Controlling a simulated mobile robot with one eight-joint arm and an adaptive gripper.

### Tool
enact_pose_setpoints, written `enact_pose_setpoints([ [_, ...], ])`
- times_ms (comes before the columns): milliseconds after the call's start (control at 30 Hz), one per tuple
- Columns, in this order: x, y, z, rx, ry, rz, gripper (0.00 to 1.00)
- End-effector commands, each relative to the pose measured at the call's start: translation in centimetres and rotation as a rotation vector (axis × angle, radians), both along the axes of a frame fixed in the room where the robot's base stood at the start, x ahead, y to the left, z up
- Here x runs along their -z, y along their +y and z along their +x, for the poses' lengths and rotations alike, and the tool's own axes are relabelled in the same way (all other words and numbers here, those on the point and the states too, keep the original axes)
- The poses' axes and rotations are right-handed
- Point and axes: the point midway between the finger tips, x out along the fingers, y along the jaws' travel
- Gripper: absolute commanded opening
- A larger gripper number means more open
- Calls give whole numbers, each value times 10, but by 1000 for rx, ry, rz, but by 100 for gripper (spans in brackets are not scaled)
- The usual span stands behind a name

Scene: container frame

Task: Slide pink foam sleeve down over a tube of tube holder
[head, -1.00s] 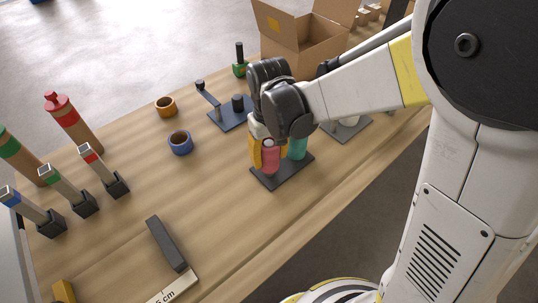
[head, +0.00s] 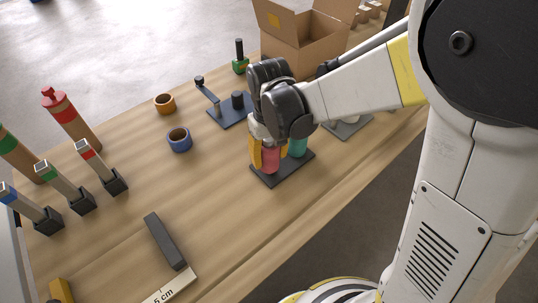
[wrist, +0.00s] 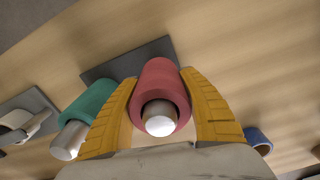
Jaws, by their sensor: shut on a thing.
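The pink foam sleeve (wrist: 163,84) is around a metal tube (wrist: 159,122) of the tube holder, whose bare end sticks out of the sleeve in the wrist view. In the head view the sleeve (head: 270,160) shows low, just above the dark base (head: 283,174) of the holder. My gripper (wrist: 163,108) has its yellow fingers on both sides of the sleeve, shut on it. A teal sleeve (wrist: 91,108) sits around the neighbouring tube, and also shows in the head view (head: 298,148). Whether the pink sleeve touches the base is hidden.
A blue ring (head: 179,140) and an orange ring (head: 164,103) lie left of the holder. A dark grey fixture (head: 231,111) and an open cardboard box (head: 298,45) stand behind. A grey bar (head: 165,242) lies at the front. The wood between is clear.

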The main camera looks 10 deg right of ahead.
Motion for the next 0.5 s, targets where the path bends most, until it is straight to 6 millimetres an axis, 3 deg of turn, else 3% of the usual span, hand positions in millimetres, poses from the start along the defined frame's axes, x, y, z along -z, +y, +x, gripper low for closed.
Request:
enact_pose_setpoints([
  [500, 8, 0, 0, 0, 0, 0, 33],
])
